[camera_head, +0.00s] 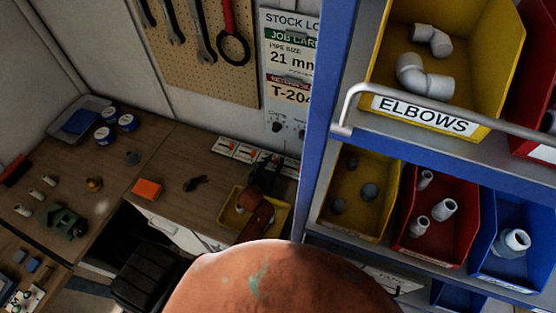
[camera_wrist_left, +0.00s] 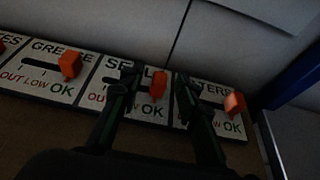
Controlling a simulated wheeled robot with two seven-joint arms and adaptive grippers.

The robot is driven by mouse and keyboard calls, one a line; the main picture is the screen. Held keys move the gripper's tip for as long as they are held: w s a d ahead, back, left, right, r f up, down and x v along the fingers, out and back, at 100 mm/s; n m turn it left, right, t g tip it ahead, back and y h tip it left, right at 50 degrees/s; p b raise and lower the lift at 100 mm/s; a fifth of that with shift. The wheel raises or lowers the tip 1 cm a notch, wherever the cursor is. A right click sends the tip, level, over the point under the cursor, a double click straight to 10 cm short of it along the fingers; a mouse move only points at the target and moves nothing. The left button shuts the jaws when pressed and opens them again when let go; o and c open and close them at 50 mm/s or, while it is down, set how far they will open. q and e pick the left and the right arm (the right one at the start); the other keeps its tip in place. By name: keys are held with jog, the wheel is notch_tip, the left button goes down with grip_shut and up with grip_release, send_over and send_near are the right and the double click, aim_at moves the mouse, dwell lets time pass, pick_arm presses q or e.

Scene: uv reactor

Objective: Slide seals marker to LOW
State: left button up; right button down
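The seals plate (camera_wrist_left: 147,109) is a white label with a slot and the words OUT, LOW and OK; its lettering is partly hidden by my fingers. Its orange seals marker (camera_wrist_left: 158,84) stands above OK. My left gripper (camera_wrist_left: 155,80) is open, with one dark finger on each side of the marker and gaps visible on both sides. The left finger covers the LOW part of the plate. In the head view, my left gripper (camera_head: 267,162) is at the row of plates at the back of the bench. My right gripper is not in view.
The grease plate (camera_wrist_left: 43,75) and its orange marker (camera_wrist_left: 70,65) are to the left; another marker (camera_wrist_left: 235,102) on the plate ending in TERS is to the right. A yellow tray (camera_head: 226,215) lies below my gripper. A blue shelf post (camera_head: 325,100) stands close on the right.

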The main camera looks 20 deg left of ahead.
pick_arm(q)
jog(key=shift+x, duration=1)
grip_shut()
